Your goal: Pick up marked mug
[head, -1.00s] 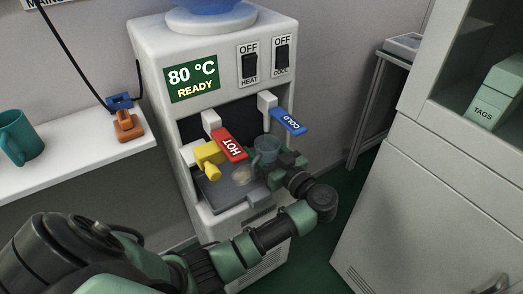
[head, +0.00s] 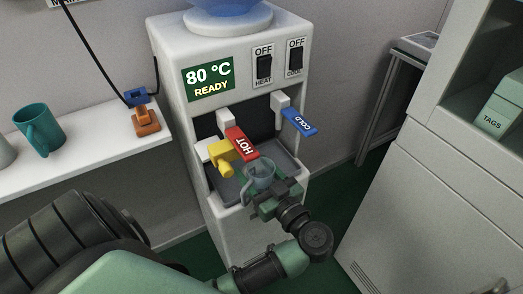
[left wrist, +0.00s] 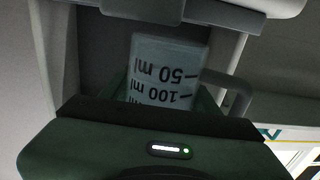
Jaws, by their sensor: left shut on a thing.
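The marked mug (head: 262,174) is clear, with a handle, and shows in the head view at the front of the water dispenser, below the HOT tap. My left gripper (head: 272,190) is shut on it from the front. In the left wrist view the mug (left wrist: 166,70) sits between the jaws. Its black 50 ml and 100 ml marks appear upside down, and its handle is at the right. I cannot tell whether its base touches the drip tray. My right gripper is not in view.
The dispenser (head: 180,100) has a red HOT lever (head: 241,143), a blue COLD lever (head: 300,122) and a yellow part (head: 222,156) close to the mug. Its drip tray (head: 288,160) lies behind. A teal mug (head: 40,130) stands on the left shelf (head: 80,158). A cabinet (head: 430,190) stands right.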

